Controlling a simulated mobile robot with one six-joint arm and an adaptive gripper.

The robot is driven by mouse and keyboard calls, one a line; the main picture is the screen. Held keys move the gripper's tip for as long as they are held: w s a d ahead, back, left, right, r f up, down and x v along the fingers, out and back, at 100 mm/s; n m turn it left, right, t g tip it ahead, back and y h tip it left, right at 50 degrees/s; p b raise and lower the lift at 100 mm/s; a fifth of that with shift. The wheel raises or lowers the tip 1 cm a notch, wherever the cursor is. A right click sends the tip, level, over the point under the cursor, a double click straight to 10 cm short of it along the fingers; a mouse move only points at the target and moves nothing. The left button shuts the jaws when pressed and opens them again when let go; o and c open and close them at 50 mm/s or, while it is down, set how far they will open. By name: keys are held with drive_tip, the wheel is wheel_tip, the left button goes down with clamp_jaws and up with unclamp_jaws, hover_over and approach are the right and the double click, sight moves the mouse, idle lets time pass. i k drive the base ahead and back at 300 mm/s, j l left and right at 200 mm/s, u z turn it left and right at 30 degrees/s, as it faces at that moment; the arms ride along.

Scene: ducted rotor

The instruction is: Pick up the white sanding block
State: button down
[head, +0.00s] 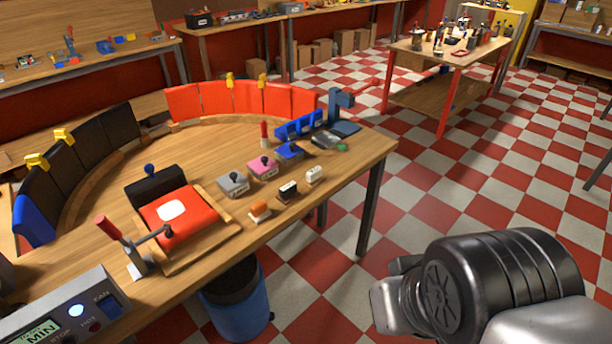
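The white sanding block (314,174) is a small pale block with a dark mark on its side. It sits near the front right edge of the wooden workbench (345,165), at the right end of a short row. A black-and-white block (288,190) and an orange-and-white block (260,211) are beside it to the left. My arm shows at the lower right, out over the floor and well apart from the bench. No gripper fingertips can be made out.
Behind the row stand grey (233,185), pink (263,167) and blue (289,152) blocks with knobs. A red pad in a wooden frame (205,245) and a lever clamp (137,262) are to the left. A blue bin (240,310) stands below. The checkered floor at right is clear.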

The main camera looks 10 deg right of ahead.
sight(315, 177)
drive_tip(key=i+l, duration=0.1)
drive_tip(key=i, duration=1.55)
drive_tip(key=j+u, duration=0.05)
drive_tip(key=j, duration=0.05)
